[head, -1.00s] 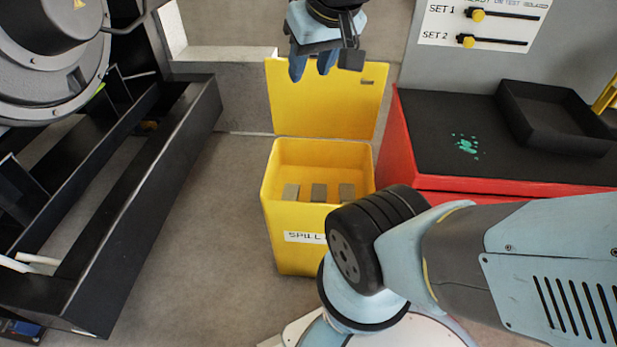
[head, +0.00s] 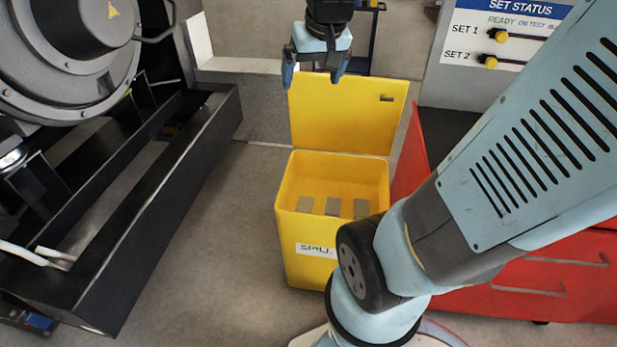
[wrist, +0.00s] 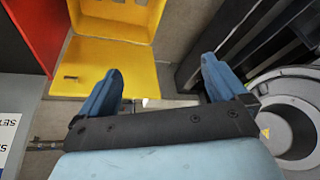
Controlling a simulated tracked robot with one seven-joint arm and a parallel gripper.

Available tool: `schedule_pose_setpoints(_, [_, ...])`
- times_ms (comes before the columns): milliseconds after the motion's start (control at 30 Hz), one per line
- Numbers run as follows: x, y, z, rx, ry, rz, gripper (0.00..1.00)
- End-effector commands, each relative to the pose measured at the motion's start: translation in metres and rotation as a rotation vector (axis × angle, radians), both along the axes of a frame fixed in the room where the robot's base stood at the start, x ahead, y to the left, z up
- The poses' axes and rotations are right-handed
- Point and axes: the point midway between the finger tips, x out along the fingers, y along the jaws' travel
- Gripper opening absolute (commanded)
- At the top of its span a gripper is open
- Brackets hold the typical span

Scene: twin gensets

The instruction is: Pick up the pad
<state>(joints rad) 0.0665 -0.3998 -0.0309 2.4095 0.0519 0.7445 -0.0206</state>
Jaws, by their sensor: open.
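Several grey pads, or three in view, stand in a row inside the open yellow spill box (head: 302,262); the middle pad (head: 332,206) sits between the left pad (head: 305,204) and the right pad (head: 361,208). My gripper (head: 313,82) is open and empty, above and in front of the raised yellow lid (head: 345,120) in the head view. In the wrist view my gripper (wrist: 160,85) shows both blue fingers spread apart with nothing between them. The yellow box also shows at the top of the wrist view (wrist: 121,35).
A black frame rail (head: 170,200) of the genset stands left of the box. A red cabinet (head: 530,280) stands close on the right, partly hidden by my arm. A SET STATUS board (head: 500,40) is behind. Floor left of the box is clear.

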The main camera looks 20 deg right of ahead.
Motion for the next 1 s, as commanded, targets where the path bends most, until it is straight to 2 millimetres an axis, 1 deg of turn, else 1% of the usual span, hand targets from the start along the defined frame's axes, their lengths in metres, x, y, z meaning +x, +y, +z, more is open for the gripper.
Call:
schedule_pose_setpoints(33, [0.010,-0.003,-0.008,0.004,0.016,-0.011,0.99])
schedule_pose_setpoints(100, [0.024,-0.007,-0.016,0.011,0.027,-0.024,0.99])
schedule_pose_setpoints(267, [0.053,-0.018,-0.040,0.026,0.057,-0.059,0.99])
schedule_pose_setpoints(467, [0.087,-0.033,-0.074,0.041,0.093,-0.103,0.99])
schedule_pose_setpoints(600, [0.108,-0.044,-0.102,0.051,0.120,-0.133,0.99])
schedule_pose_setpoints(767, [0.129,-0.058,-0.137,0.062,0.148,-0.172,0.99])
schedule_pose_setpoints(1000, [0.155,-0.081,-0.195,0.074,0.191,-0.228,0.99])
